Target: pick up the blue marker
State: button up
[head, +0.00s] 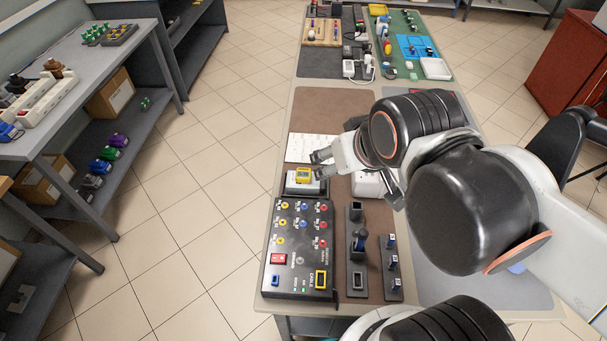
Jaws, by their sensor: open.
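My gripper (356,178) is open, with its fingers spread above the table's middle, just beyond the black panel. I see nothing between the fingers. No blue thing here is clearly a marker. I cannot tell whether any of these is the blue marker. My arm hides part of the table's right side.
A black panel (285,262) with coloured sockets lies at the table's near left. Shelves (75,95) stand left across open floor. Tools and a green mat (410,25) fill the far end.

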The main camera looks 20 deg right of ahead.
aim_at(363, 235)
jog(key=k+j+z, duration=0.55)
jog(key=z, duration=0.2)
